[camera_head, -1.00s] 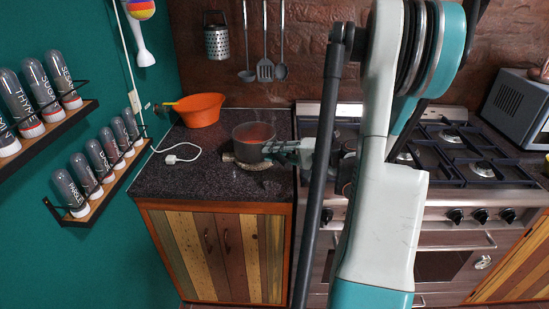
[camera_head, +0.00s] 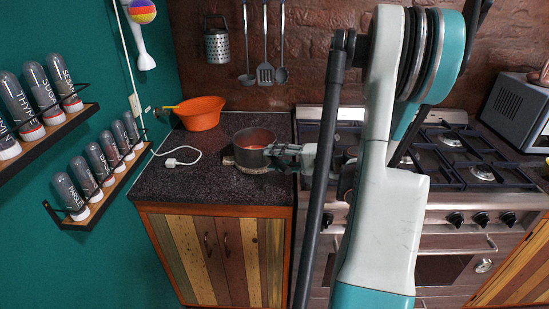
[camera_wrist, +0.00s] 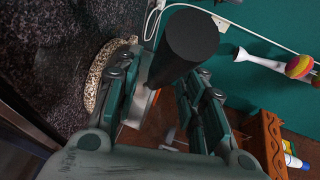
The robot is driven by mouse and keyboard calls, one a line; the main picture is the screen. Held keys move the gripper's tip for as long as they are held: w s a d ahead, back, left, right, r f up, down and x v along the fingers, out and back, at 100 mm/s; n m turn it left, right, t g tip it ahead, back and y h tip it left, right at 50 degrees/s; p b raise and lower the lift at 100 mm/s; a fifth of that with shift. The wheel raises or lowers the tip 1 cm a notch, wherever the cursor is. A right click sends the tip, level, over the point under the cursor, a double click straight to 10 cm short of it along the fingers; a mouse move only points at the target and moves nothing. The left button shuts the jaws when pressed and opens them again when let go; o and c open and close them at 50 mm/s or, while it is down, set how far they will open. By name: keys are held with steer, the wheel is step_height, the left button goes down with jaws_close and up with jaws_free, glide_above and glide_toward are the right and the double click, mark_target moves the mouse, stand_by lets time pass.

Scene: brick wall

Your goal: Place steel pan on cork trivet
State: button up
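The steel pan (camera_head: 254,148) stands upright over the round cork trivet (camera_head: 231,162) on the dark counter and appears to rest on it. Its underside contact is hidden. The trivet's speckled edge (camera_wrist: 96,80) shows at the left in the wrist view. The pan's dark cylindrical handle (camera_wrist: 190,38) points up towards the camera there. My gripper (camera_wrist: 164,80) has one finger on each side of the handle. The fingers look spread, with a gap by the right finger. In the head view my gripper (camera_head: 287,152) is just right of the pan.
An orange bowl (camera_head: 200,113) stands behind the pan, and a white cable (camera_head: 182,161) lies to its left. The stove (camera_head: 455,155) is at the right. Spice shelves (camera_head: 100,190) hang on the left wall. The counter's front (camera_head: 215,190) is clear.

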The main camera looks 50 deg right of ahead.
steer(key=p+v, duration=0.2)
steer(key=v, duration=0.9)
steer(key=shift+s, duration=0.2)
steer(key=shift+r, duration=0.1)
